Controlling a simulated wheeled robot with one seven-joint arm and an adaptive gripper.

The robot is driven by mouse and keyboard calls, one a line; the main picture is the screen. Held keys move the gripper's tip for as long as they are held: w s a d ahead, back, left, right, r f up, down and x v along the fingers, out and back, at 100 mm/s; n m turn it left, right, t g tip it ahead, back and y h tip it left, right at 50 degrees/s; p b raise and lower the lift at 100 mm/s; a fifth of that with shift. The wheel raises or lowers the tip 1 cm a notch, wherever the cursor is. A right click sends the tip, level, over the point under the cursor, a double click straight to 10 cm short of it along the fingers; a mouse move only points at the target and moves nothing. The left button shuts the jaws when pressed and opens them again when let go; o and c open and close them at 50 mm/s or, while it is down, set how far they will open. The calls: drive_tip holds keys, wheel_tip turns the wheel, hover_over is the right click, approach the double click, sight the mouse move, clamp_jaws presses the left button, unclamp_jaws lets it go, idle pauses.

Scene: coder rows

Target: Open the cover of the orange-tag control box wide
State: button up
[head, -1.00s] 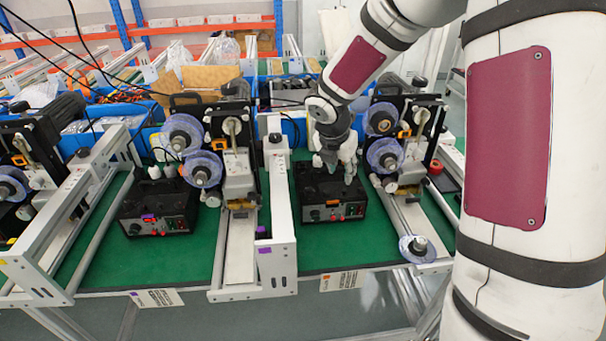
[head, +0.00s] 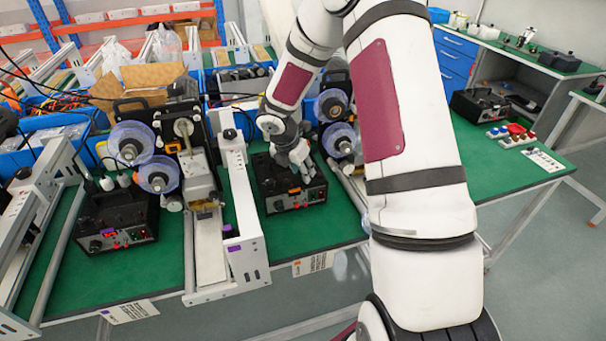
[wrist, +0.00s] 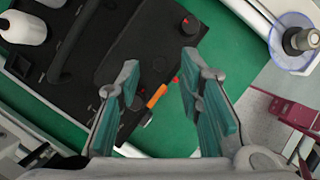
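The orange-tag control box (head: 268,185) is black and stands on the green bench mat, with an orange piece on its front and knobs beside it. An orange-marked label (head: 312,263) hangs on the bench edge before it. In the wrist view the box (wrist: 95,90) fills the upper left, with its dark cover panel (wrist: 135,40) lying flat, apparently closed. My gripper (head: 300,172) is over the box's right part in the head view. In the wrist view my gripper (wrist: 159,72) has its teal-padded fingers apart with nothing between them, over the box's front edge.
A similar black box (head: 118,215) stands at the left station. A white rail frame (head: 240,205) stands left of the orange-tag box, and clear reels (head: 335,137) stand behind it. Green mat in front is free.

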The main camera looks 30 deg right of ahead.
drive_tip(key=shift+x, duration=1.35)
drive_tip(key=shift+c, duration=0.3)
clamp_jaws()
